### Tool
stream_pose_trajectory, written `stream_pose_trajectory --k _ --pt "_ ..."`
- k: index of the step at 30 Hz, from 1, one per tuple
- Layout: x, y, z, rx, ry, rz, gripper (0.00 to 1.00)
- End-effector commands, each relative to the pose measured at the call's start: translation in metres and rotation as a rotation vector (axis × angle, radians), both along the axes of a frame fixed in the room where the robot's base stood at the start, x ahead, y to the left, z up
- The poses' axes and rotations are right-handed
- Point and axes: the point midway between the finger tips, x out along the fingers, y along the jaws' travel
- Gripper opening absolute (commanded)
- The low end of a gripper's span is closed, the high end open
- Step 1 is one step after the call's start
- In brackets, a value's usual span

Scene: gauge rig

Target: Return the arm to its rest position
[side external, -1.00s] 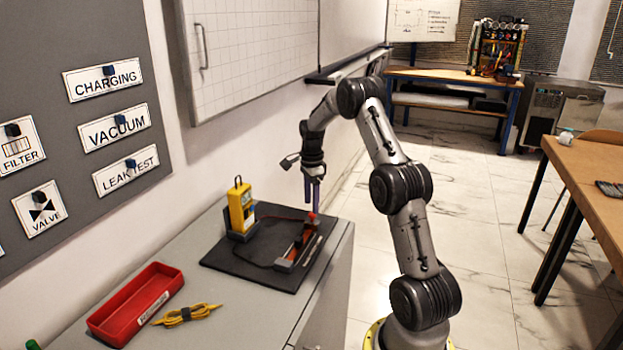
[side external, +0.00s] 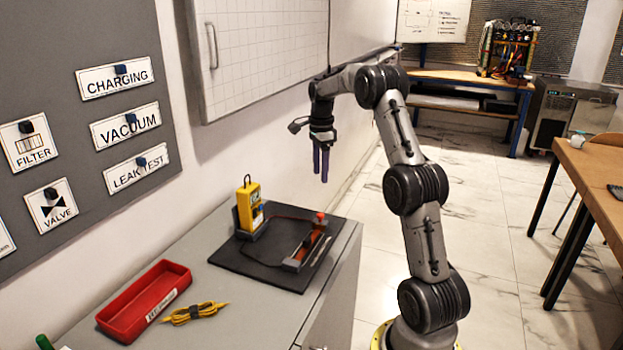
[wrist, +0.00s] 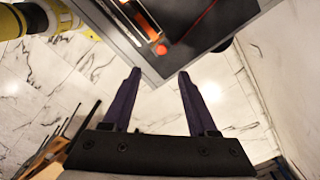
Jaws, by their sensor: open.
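My gripper (side external: 321,163) points down, open and empty, above the far end of the grey cabinet. In the wrist view its two purple fingers (wrist: 158,85) are apart with nothing between them. Below it on the cabinet lies a black mat (side external: 262,268). On the mat are a yellow gauge (side external: 249,206) in a dark holder and an orange-and-black rig (side external: 302,250) with a red knob (side external: 320,216) at its far end. The red knob also shows in the wrist view (wrist: 162,49), ahead of the fingers and apart from them.
A red tray (side external: 142,303) and a bundled yellow cable (side external: 195,313) sit on the cabinet's near part. A wall panel with labels (side external: 115,77) and a whiteboard (side external: 260,50) stand at the left. A wooden table (side external: 600,180) is at the right; the floor between is clear.

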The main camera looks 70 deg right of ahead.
Motion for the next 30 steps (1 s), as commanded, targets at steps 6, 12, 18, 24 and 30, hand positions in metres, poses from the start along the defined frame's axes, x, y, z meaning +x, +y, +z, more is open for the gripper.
stream_pose_trajectory --k 6,12,18,24,30 --pt "0.011 0.011 0.007 -0.011 -0.011 0.030 0.59" --pt "0.040 0.079 0.080 -0.093 -0.104 0.172 0.59" --pt "0.026 0.182 0.139 -0.160 -0.194 0.427 0.59" --pt "-0.021 0.269 0.166 -0.233 -0.274 0.789 0.59" --pt "-0.085 0.332 0.161 -0.325 -0.336 1.213 0.59"
